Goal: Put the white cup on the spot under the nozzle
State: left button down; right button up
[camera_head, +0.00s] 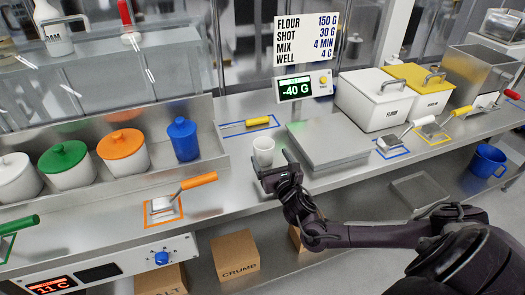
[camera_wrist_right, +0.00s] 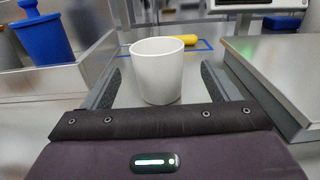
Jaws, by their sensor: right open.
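The white cup (camera_head: 263,150) stands upright on the steel counter, between the blue lidded pot and the flat steel scale plate. My right gripper (camera_head: 270,168) is open at the near side of the cup. In the right wrist view the cup (camera_wrist_right: 157,72) sits between the two open fingers (camera_wrist_right: 165,85), with a gap on each side. My left gripper is not in view. No nozzle can be made out in these frames.
The scale plate (camera_head: 328,143) is close on the right, its display (camera_head: 305,88) reading -40 G. The blue pot (camera_head: 183,140) stands left. A yellow-handled tool (camera_head: 258,121) lies in a blue outline behind the cup. An orange-handled scoop (camera_head: 163,205) lies front left.

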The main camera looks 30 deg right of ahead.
aim_at(267, 154)
jog(key=p+x, duration=0.1)
jog(key=x, duration=0.5)
jog(key=shift+f, duration=0.1)
jog(key=c, duration=1.1)
